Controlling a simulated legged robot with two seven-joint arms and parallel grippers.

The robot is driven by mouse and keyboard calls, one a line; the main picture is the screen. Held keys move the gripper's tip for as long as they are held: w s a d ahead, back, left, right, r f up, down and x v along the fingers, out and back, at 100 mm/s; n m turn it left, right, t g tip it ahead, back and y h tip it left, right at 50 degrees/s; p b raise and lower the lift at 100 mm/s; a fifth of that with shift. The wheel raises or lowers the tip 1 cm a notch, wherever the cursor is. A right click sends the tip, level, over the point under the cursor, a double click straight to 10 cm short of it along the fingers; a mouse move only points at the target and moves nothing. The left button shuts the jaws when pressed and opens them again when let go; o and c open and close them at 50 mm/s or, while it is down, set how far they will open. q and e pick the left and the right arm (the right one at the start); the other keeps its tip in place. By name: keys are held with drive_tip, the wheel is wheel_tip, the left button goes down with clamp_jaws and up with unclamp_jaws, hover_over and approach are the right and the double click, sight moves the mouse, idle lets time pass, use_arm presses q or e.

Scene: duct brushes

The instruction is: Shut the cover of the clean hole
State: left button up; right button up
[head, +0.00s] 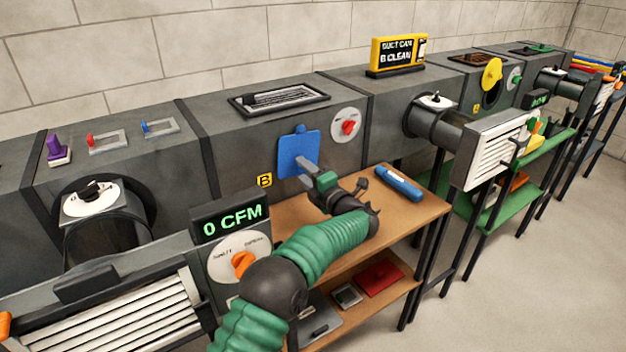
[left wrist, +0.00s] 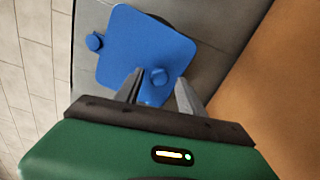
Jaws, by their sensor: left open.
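The blue square cover (head: 299,152) is on the grey duct face beside the yellow B label (head: 265,180). It looks tilted in the left wrist view (left wrist: 130,40), where a dark edge shows behind its upper right side; how much of the hole it covers is unclear. It has two blue knobs. My left gripper (head: 308,166) is at the cover's lower right, open, with its fingers (left wrist: 157,88) on either side of the lower knob (left wrist: 158,77). I cannot tell whether they touch it. The yellow sign (head: 397,53) reads "DUCT CAM B CLEAN". My right gripper is out of view.
A dial with a red knob (head: 347,126) sits right of the cover. A blue cylinder (head: 399,184) lies on the brown shelf (head: 300,222) below. A 0 CFM display (head: 232,221) stands at left. Farther right, a yellow round cover (head: 491,74) sits beside a dark hole near label A.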

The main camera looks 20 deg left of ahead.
use_arm(q)
drive_tip(key=p+v, duration=0.3)
drive_tip(key=v, duration=1.3)
drive_tip(key=shift+s+d, duration=0.15)
drive_tip(key=shift+d, duration=0.05)
drive_tip(key=shift+f, duration=0.1)
